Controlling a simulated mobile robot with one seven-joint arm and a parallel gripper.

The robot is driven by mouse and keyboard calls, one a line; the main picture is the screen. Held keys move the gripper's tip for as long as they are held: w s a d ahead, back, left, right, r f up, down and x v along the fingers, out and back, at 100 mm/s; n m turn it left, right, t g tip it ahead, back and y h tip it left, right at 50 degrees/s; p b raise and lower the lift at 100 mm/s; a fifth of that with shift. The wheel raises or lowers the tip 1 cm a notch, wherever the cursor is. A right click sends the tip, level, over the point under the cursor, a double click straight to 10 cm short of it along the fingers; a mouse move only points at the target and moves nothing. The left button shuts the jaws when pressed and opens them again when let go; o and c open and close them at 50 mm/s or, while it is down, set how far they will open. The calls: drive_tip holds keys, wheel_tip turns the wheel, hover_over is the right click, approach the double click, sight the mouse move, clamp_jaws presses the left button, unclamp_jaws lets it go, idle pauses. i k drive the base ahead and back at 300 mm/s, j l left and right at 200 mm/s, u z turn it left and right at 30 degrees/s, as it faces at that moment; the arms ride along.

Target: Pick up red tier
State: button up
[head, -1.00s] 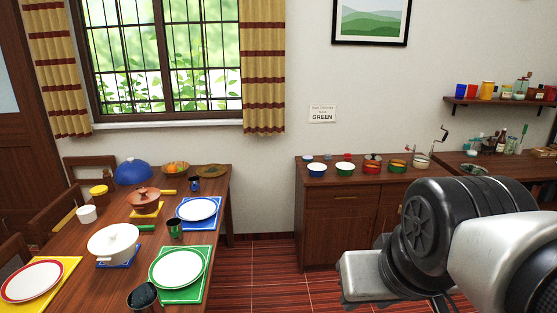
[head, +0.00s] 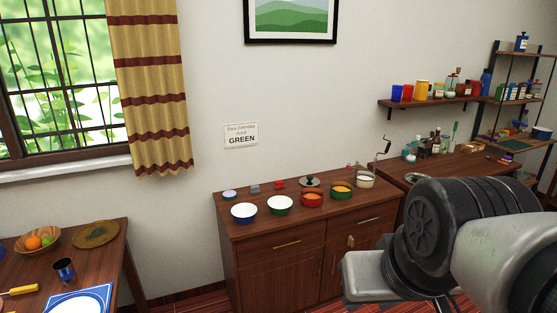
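The red tier (head: 312,200) is a round red bowl on the wooden cabinet top, upright, in a row of similar tiers. A white-lined green tier (head: 280,206) and a white-lined blue tier (head: 244,213) stand to its left. A dark green tier with yellow contents (head: 341,190) stands close to its right. My gripper (head: 368,276) shows only as a grey block at the end of my arm, lower right in the head view, in front of the cabinet. Its fingers are hidden, and I see nothing held.
Behind the tiers lie small lids or blocks and a dark knobbed lid (head: 309,182). A white pot (head: 365,181) stands at the right. A sign (head: 241,135) reading GREEN hangs on the wall. The dining table (head: 107,262) is at the left, with floor between.

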sight(310, 197)
drive_tip(key=i+z, duration=0.45)
drive_tip(key=i, duration=0.25)
drive_tip(key=i+j+z, duration=0.15)
drive_tip(key=i+z, duration=0.3)
drive_tip(key=i, duration=0.3)
drive_tip(key=i+l+u, duration=0.25)
drive_tip(key=i+u, duration=0.15)
drive_tip(key=i, duration=0.15)
drive_tip(key=i+l+u, duration=0.4)
drive_tip(key=i, duration=0.15)
drive_tip(key=i+l+u, duration=0.1)
drive_tip(key=i+u, duration=0.15)
drive_tip(key=u, duration=0.15)
drive_tip(key=i+l+u, duration=0.2)
drive_tip(key=u, duration=0.2)
